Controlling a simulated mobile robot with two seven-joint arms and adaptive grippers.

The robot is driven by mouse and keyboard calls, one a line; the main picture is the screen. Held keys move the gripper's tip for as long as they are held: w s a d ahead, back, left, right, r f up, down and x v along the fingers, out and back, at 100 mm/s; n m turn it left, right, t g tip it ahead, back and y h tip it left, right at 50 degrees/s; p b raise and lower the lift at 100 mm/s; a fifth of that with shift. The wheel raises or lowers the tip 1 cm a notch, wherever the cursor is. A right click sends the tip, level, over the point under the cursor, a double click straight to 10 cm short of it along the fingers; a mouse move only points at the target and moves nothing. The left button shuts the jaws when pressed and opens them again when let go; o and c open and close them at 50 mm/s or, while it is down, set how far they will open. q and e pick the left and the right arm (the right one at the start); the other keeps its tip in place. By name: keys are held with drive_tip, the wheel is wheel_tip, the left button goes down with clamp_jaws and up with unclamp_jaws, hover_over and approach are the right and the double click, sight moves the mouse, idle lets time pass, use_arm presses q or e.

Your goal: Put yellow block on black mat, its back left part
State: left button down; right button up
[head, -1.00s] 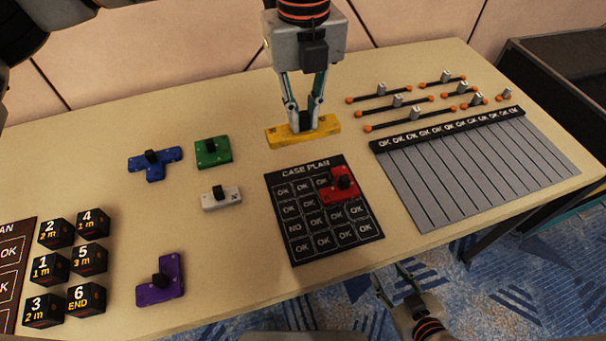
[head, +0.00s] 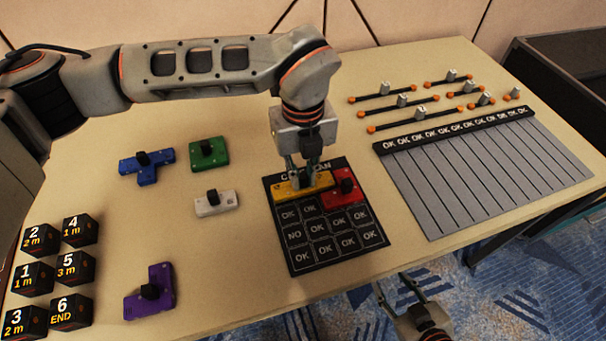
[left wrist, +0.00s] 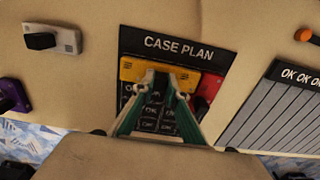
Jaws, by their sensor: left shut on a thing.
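The yellow block (head: 288,190) is a long flat bar over the back left part of the black mat (head: 283,237), just below its "CASE PLAN" heading. My left gripper (head: 309,182) is shut on the block from above. I cannot tell whether the block touches the mat. In the left wrist view the yellow block (left wrist: 130,70) lies level along the mat's heading (left wrist: 180,48). The red block (head: 345,198) is on the mat just right of the yellow one. My right gripper (head: 402,290) is open and empty beyond the table's front edge.
Blue (head: 147,165), green (head: 208,152), white (head: 216,203) and purple (head: 150,290) blocks lie left of the mat. Black numbered cubes (head: 66,268) stand at the front left. A grey striped board (head: 480,170) and several orange-ended bars (head: 417,119) are at right.

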use_arm(q)
drive_tip(key=shift+f, duration=0.4)
drive_tip(key=shift+r, duration=0.15)
drive_tip(key=c, duration=2)
unclamp_jaws()
